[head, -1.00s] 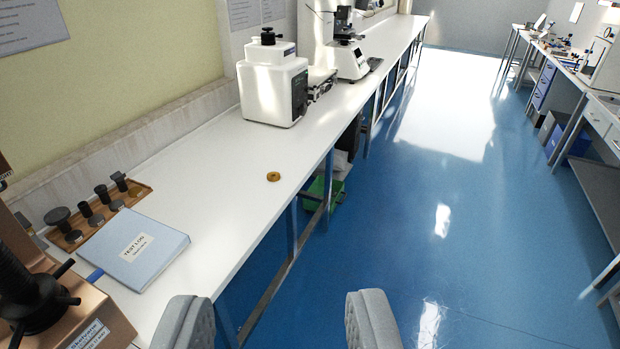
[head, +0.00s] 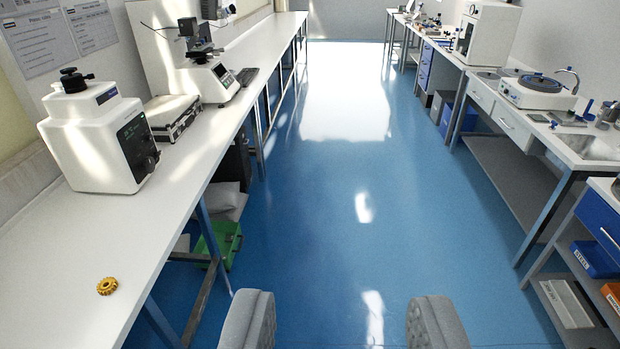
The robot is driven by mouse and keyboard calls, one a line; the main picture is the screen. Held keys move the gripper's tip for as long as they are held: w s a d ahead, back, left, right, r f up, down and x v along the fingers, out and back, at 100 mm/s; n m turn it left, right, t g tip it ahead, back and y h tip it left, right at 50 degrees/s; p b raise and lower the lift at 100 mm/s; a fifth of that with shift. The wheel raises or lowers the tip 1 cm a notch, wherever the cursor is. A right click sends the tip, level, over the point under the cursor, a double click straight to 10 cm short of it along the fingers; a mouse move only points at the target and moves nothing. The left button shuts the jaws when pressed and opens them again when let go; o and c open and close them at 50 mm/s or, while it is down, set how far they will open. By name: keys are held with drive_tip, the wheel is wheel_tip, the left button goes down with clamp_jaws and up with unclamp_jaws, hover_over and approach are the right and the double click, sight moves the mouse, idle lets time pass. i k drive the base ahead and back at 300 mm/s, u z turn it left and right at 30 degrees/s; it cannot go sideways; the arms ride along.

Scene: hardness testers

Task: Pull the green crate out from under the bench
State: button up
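The green crate (head: 229,240) is on the blue floor at the left bench, partly under it. A bench leg and the bench top hide part of it, and its right side shows past the leg. The left bench (head: 62,262) has a white top and blue-grey legs. My gripper (head: 341,312) is at the bottom of the view, its two grey padded fingers wide apart with only floor between them. It is to the right of the crate and nearer to me, not touching it.
A yellow ring-shaped part (head: 107,286), a white tester (head: 99,140) and a silver case (head: 173,116) stand on the left bench. Grey bags (head: 228,200) lie behind the crate. The aisle floor (head: 340,200) is clear. The right bench (head: 575,150) has lower shelves with bins.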

sight(220, 229)
drive_tip(key=i, duration=1.25)
drive_tip(key=u, duration=0.5)
drive_tip(key=i, duration=1.3)
drive_tip(key=u, duration=0.5)
